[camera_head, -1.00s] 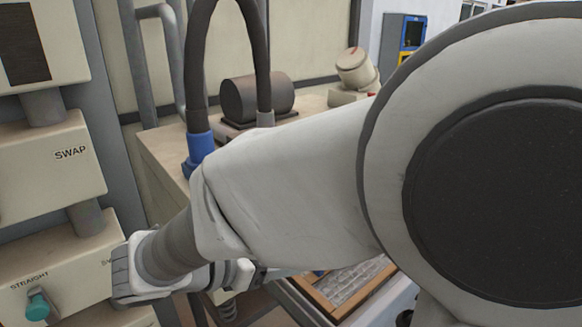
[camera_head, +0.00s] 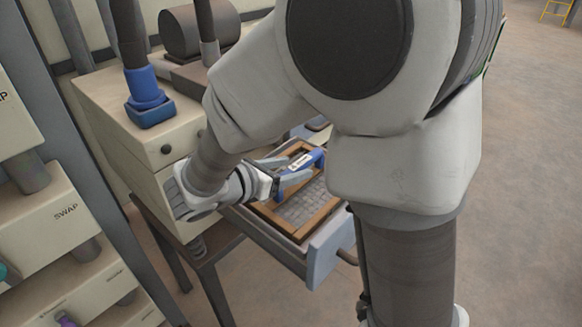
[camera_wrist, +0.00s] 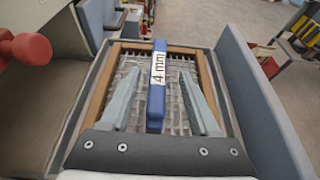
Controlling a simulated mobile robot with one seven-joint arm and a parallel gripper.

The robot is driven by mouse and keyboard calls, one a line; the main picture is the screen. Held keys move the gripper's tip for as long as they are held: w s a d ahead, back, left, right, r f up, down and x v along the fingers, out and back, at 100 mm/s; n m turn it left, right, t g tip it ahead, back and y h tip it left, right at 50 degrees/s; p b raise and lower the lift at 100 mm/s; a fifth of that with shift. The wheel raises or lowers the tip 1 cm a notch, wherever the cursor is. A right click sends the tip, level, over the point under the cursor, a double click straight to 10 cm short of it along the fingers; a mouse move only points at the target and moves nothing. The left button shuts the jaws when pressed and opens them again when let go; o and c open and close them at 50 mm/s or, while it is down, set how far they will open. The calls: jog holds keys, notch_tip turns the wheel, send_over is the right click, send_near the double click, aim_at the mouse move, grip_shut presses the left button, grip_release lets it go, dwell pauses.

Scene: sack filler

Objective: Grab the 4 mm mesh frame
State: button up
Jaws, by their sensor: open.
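The 4 mm mesh frame (camera_head: 325,210) has a wooden border, a wire mesh and a blue handle bar (camera_wrist: 157,95) with a white "4 mm" label. It lies in an open grey drawer (camera_head: 262,231) of the cream machine. My gripper (camera_head: 289,170) is open over the frame. In the wrist view my gripper (camera_wrist: 156,82) has one grey finger on each side of the blue handle, with a visible gap on both sides. I cannot tell how far down the fingers reach beside the handle. My arm hides part of the drawer in the head view.
The drawer's blue-grey front panel (camera_head: 327,250) stands at its outer end. The cream machine (camera_head: 125,115) with a blue hose fitting (camera_head: 148,97) is at the left. Cream units marked SWAP (camera_head: 52,215) stand further left.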

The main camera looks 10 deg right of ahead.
jog(key=shift+x, duration=2)
jog(key=shift+a+f, duration=0.1)
grip_shut()
